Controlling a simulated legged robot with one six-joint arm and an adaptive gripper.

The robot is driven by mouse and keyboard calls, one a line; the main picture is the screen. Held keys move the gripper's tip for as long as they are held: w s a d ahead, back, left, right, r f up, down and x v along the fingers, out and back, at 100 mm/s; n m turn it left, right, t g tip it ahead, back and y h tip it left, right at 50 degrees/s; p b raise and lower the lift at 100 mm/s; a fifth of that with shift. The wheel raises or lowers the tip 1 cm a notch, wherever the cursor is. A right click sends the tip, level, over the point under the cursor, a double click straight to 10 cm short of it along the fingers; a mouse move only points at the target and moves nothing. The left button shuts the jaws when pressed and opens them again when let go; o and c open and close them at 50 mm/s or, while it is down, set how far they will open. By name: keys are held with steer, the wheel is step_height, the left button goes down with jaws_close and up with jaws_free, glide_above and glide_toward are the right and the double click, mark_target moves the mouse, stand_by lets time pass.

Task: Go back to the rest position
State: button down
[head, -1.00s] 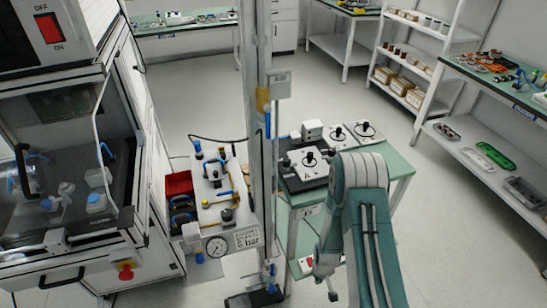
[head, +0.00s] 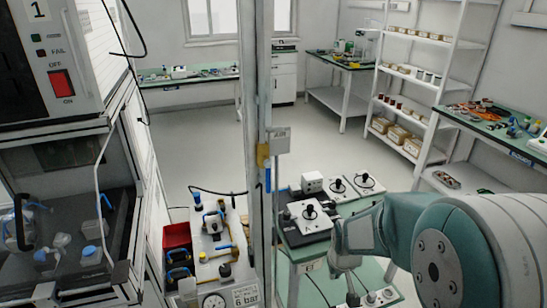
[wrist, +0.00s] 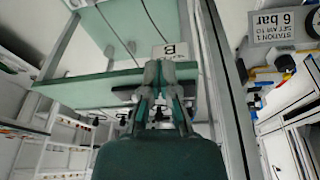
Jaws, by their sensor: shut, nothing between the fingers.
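My gripper (head: 347,272) hangs in front of the small green-topped table (head: 318,243) in the head view, right of the grey upright post. My teal arm reaches in from the right edge. In the wrist view the two fingers of my gripper (wrist: 166,72) are shut and hold nothing. A white label with a B (wrist: 170,50) lies just past the fingertips in that view. Whether the fingers touch anything there I cannot tell.
The grey post (head: 258,150) stands close on the left. Knob boxes (head: 308,215) sit on the small table. Floor (head: 300,135) behind is clear.

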steer(key=s+r+m+t, duration=0.1)
steer(key=s+r+t, duration=0.1)
steer(key=s+r, duration=1.6)
steer(key=shift+s+r+m+t, duration=0.4)
steer(key=shift+s, duration=0.05)
